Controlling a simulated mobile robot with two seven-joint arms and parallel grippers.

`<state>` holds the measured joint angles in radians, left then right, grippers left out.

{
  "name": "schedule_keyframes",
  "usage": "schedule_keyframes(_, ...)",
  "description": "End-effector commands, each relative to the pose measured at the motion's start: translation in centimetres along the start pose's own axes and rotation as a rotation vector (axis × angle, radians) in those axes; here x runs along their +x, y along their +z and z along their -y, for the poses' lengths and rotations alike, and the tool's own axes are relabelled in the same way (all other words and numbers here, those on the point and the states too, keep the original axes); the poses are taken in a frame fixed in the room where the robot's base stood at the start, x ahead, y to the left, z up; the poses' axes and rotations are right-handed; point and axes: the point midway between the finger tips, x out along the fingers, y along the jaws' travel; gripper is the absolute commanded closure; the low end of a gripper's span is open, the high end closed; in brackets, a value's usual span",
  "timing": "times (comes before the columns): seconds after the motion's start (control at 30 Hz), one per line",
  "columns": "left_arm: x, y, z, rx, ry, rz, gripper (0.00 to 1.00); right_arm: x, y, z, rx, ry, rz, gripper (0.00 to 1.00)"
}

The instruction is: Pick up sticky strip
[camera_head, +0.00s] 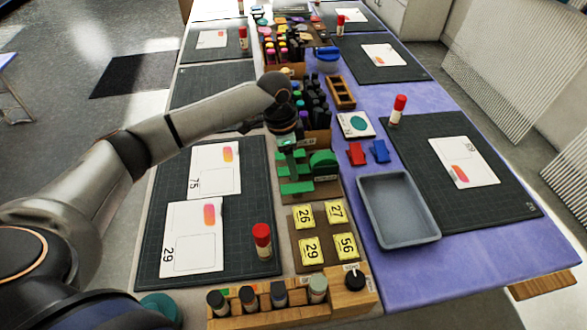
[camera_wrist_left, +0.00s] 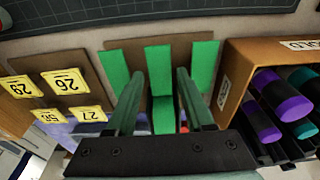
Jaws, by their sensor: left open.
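Green sticky strips lie side by side on a brown board (camera_head: 325,190); one strip (camera_head: 297,187) shows near the board's front in the head view. In the left wrist view, strips stand at the left (camera_wrist_left: 116,70), middle (camera_wrist_left: 159,68) and right (camera_wrist_left: 204,62) of the board. My left gripper (camera_head: 289,158) is over the board, pointing down. In the left wrist view its open fingers (camera_wrist_left: 158,75) frame the middle strip, with nothing held between them. I cannot tell whether they touch it. My right gripper is not in view.
Yellow numbered cards (camera_head: 311,250) lie on a brown board in front. A wooden rack of dark bottles (camera_head: 247,297) stands at the near edge. A grey tray (camera_head: 430,232) is to the right. A box of markers (camera_wrist_left: 228,85) stands close beside the strips.

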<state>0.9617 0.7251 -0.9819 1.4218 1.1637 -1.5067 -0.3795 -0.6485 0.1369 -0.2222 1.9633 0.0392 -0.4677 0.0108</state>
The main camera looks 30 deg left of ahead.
Motion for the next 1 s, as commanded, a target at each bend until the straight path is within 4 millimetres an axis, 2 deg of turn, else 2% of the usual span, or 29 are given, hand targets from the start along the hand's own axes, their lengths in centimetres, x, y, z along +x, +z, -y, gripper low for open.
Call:
schedule_keyframes(0.73, 0.36, 0.04, -0.03, 0.000, 0.000, 0.000, 0.47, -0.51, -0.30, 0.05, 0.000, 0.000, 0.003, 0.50)
schedule_keyframes(1.0, 0.34, 0.04, -0.02, 0.000, 0.000, 0.000, 0.78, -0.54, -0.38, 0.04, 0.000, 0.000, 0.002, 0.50)
